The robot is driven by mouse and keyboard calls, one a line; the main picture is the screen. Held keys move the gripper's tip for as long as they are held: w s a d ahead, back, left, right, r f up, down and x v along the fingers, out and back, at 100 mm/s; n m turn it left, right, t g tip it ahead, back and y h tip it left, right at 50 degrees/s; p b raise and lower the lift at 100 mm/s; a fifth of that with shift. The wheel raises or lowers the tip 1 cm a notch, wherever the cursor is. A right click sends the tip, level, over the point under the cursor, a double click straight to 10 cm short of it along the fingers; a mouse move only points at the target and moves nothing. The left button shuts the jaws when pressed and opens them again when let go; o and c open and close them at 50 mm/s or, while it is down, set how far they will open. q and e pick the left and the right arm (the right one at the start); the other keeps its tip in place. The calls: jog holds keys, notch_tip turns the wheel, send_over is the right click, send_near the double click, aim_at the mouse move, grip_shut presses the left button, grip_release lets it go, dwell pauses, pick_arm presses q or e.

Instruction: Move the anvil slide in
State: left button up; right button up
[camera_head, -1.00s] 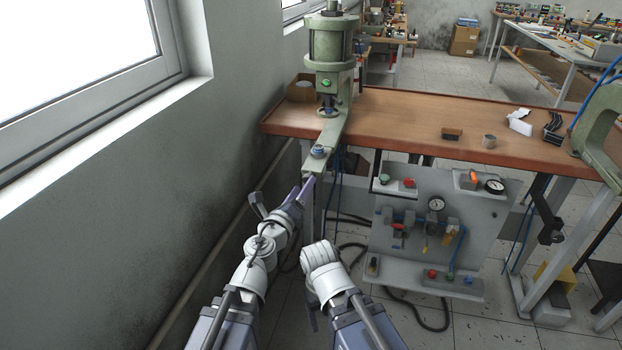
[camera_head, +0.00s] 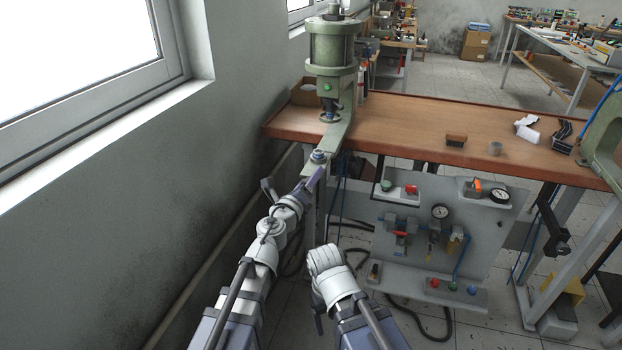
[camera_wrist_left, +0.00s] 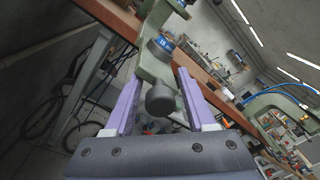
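The anvil slide (camera_head: 319,155) is at the front end of the green press's lower arm and carries a blue-ringed anvil, which also shows in the left wrist view (camera_wrist_left: 163,44). A dark round knob (camera_wrist_left: 160,98) sticks out from its front end toward me. My left gripper (camera_head: 317,179) is just in front of and below the slide. In the left wrist view its two purple fingers (camera_wrist_left: 161,101) are apart, one on each side of the knob, with visible gaps. My right arm is folded low in the middle, and its fingers cannot be made out.
The green press (camera_head: 331,60) stands at the left end of the wooden bench (camera_head: 405,115), close to the wall. A grey pneumatic panel (camera_head: 460,235) hangs below the bench. A second green press (camera_head: 603,140) is at the right. Small parts lie on the bench.

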pick_arm(q)
grip_shut()
dwell(1.2)
